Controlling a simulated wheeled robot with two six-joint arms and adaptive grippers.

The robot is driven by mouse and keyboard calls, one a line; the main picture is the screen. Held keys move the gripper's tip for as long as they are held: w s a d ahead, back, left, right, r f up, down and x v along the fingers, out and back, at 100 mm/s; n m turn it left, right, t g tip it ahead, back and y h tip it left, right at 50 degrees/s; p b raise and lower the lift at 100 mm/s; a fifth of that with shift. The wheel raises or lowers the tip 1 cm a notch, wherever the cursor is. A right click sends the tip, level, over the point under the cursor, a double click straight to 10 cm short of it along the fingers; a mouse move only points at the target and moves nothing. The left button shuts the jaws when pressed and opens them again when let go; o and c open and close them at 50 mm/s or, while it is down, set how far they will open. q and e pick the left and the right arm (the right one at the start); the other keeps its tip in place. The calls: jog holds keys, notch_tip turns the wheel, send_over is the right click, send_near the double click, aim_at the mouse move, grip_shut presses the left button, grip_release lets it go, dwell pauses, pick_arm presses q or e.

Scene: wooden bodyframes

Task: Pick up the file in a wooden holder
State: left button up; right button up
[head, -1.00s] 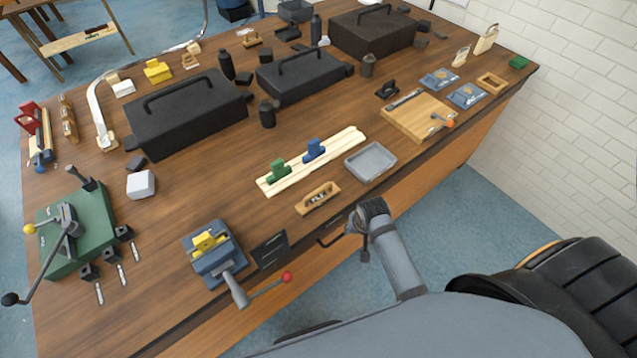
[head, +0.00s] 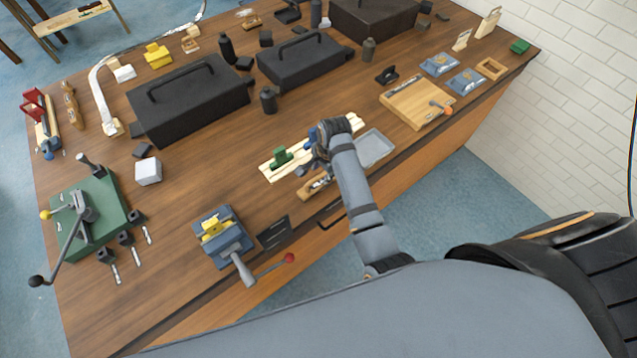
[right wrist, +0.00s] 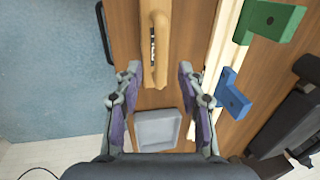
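A small wooden holder (head: 310,192) with grey metal in its slot lies near the table's front edge, partly hidden by my right arm. The metal inside is too small to identify surely as the file. My right gripper (head: 312,160) is above the table by the holder. In the right wrist view the right gripper (right wrist: 158,88) is open and empty, its fingers apart on either side of the holder's near end. My left gripper is not in view.
A pale wooden rail (head: 270,172) with a green block (head: 281,157) and a blue block (right wrist: 232,95) lies beside the holder. A grey tray (head: 376,150) is to its right.

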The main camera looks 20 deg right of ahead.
aim_at(319, 177)
jog(key=f, duration=0.3)
jog(key=w+f, duration=0.1)
jog(key=f, duration=0.1)
jog(key=shift+a, duration=0.35)
grip_shut()
